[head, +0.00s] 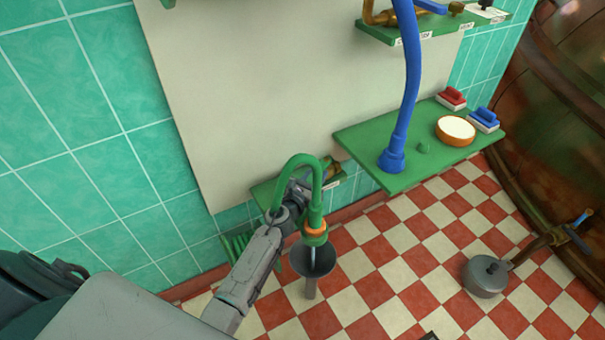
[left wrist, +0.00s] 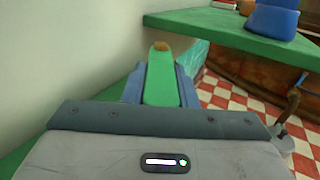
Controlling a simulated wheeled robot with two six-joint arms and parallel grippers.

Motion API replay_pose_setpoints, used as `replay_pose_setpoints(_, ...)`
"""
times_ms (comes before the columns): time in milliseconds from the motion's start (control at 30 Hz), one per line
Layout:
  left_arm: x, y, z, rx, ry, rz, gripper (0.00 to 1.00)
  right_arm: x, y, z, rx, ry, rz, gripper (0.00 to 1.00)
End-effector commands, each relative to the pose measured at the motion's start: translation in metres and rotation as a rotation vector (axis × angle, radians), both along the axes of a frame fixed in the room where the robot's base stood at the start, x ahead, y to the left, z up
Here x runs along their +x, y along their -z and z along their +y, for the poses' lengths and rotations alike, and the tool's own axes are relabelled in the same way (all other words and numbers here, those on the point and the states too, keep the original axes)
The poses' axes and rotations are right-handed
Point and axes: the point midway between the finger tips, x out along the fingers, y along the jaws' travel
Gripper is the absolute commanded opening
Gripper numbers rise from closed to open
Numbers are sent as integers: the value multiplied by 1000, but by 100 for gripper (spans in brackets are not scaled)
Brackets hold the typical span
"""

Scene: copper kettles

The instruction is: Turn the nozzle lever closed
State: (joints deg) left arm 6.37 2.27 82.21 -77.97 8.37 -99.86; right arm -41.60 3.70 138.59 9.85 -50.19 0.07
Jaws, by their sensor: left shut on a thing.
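A green curved hose (head: 302,160) arches over and ends in a nozzle with an orange collar (head: 315,235), above a dark funnel-shaped cup (head: 312,260). My left gripper (head: 300,190) is at the arch, partly hidden behind the green hose. In the left wrist view its fingers (left wrist: 160,85) are shut on a long green piece (left wrist: 160,80) with a brownish tip. I cannot tell whether this piece is the nozzle's lever or part of the hose. No separate lever is clear in the head view. My right gripper is not in view.
A low green shelf (head: 265,190) is behind my gripper. To the right a green shelf (head: 365,160) holds a blue hose (head: 408,100), a round orange-rimmed dish (head: 455,130) and red and blue brushes.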

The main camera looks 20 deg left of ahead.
Motion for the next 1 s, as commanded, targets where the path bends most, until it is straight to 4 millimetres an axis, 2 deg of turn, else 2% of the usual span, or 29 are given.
replay_pose_setpoints(133,2,0,-8,-1,-8,0,0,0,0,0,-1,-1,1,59)
replay_pose_setpoints(500,2,1,-8,0,-10,1,0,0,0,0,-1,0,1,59)
replay_pose_setpoints(533,2,1,-8,0,-10,1,29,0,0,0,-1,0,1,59)
replay_pose_setpoints(633,2,1,-8,0,-10,1,47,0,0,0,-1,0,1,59)
replay_pose_setpoints(1000,2,0,-8,0,-10,0,47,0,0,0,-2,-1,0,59)
